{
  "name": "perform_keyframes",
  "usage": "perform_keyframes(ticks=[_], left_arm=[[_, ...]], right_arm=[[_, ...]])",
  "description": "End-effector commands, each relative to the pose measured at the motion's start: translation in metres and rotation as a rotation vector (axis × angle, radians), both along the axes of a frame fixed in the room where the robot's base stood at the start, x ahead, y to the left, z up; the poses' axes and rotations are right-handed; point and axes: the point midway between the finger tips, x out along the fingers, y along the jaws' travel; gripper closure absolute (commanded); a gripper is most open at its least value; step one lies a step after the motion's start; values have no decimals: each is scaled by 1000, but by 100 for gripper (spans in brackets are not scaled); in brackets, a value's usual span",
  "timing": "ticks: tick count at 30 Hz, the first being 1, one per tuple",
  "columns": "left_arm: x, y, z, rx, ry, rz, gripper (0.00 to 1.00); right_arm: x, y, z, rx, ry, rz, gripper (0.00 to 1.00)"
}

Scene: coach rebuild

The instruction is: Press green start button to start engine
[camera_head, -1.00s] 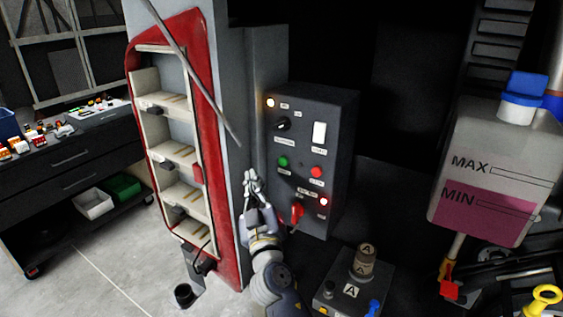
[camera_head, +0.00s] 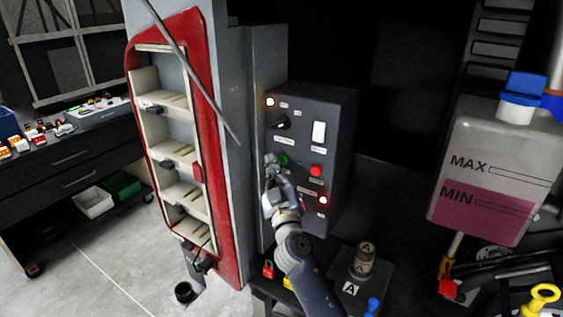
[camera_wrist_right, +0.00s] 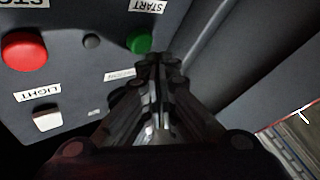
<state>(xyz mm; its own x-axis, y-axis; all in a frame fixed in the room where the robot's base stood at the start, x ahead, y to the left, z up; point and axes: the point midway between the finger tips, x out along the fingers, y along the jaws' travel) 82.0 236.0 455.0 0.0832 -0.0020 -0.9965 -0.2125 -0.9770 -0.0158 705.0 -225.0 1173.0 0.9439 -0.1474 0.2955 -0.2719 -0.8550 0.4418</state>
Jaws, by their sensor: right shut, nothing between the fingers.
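The green start button (camera_head: 283,160) sits on the front of a dark control box (camera_head: 338,150), left of the red stop button (camera_head: 316,171). My right gripper (camera_head: 270,160) is shut and empty, with its fingertips just left of the green button in the head view. In the right wrist view the green button (camera_wrist_right: 139,43), under a START label, lies just beyond and left of the shut fingertips (camera_wrist_right: 158,62). I cannot tell whether they touch. The red button (camera_wrist_right: 24,52) is further left there. My left gripper is not in view.
The box also carries a white light switch (camera_head: 319,132), a black knob (camera_head: 283,123) and lit lamps. A red-framed shelf (camera_head: 222,190) stands to the left. A fluid tank (camera_head: 490,165) is at the right.

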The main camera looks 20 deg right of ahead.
Motion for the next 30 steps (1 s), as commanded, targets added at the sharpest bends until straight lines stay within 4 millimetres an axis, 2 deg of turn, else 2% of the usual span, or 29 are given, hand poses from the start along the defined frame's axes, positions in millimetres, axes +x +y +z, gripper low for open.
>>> perform_keyframes(ticks=[30], left_arm=[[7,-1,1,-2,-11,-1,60]], right_arm=[[0,0,0,1,0,0,100]])
